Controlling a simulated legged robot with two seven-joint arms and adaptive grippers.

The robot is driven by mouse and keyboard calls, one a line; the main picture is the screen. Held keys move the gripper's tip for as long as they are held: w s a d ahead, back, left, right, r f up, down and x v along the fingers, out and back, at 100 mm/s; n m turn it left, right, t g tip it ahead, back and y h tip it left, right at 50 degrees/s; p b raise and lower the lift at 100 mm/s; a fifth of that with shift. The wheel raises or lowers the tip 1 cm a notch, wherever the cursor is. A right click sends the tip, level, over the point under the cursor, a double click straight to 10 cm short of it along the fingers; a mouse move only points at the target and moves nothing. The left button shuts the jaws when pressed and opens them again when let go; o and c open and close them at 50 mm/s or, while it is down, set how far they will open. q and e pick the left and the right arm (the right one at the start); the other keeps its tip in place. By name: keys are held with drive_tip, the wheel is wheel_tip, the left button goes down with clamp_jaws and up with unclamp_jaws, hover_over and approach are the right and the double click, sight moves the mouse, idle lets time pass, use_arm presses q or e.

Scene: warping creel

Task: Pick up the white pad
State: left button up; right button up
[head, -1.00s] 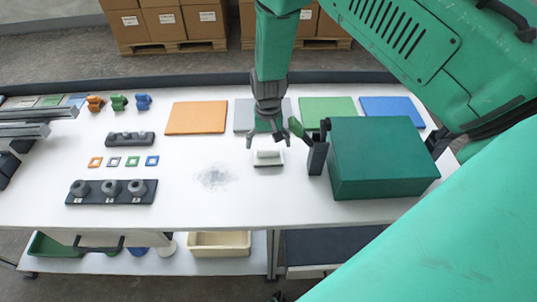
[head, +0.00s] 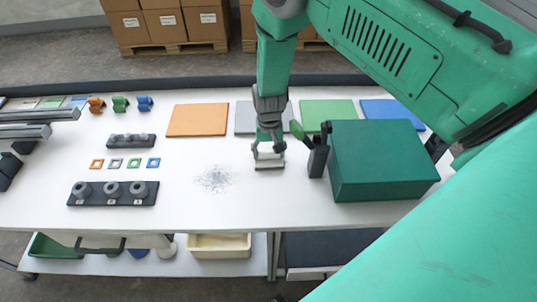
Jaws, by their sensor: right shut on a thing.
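The white pad (head: 269,156) sits in a small shallow holder on the white table, right of the grey dust patch. My right gripper (head: 270,153) reaches straight down over it, with its fingers shut on the pad's sides. The fingers hide part of the pad, and I cannot tell whether it is lifted off its holder. My left gripper is not in view.
A dark green box (head: 380,160) and a dark holder with a green-handled tool (head: 317,155) stand close to the right. Orange (head: 197,119), grey, green and blue mats lie behind. Grey dust (head: 214,179) lies left. Small parts and dark racks (head: 112,193) fill the left side.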

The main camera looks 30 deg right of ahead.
sight(269, 151)
wheel_tip(269, 151, up, 10)
drive_tip(key=shift+b, duration=0.4)
